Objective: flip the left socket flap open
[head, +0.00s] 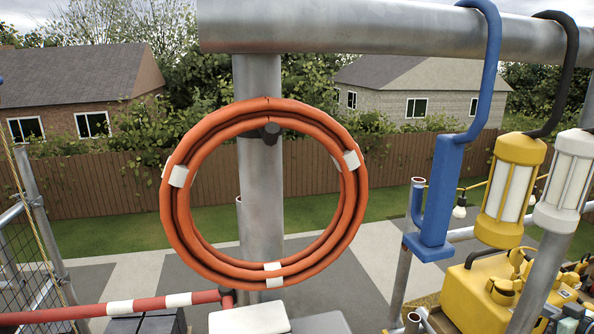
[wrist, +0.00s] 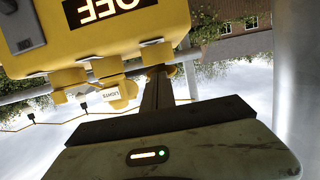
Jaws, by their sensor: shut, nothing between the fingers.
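In the wrist view, which is upside down, a yellow box (wrist: 110,30) with an "OFF" label fills the top left. Several yellow socket parts line its edge: one at the picture's left (wrist: 67,78), a middle one (wrist: 107,67) with a "LIGHTS" tag (wrist: 110,93), and one at the right (wrist: 157,52). I cannot tell for sure which is the left socket flap, or whether any flap is open. My gripper (wrist: 158,76) is shut and empty, its dark fingers pointing at the right-hand part. Whether they touch it is unclear. My gripper does not show in the head view.
In the head view, an orange hose coil (head: 180,225) hangs on a metal post. A blue hook tool (head: 440,195), a yellow lantern (head: 514,185) and a white lantern (head: 565,180) hang at the right. A metal post (wrist: 300,80) stands close on the right in the wrist view.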

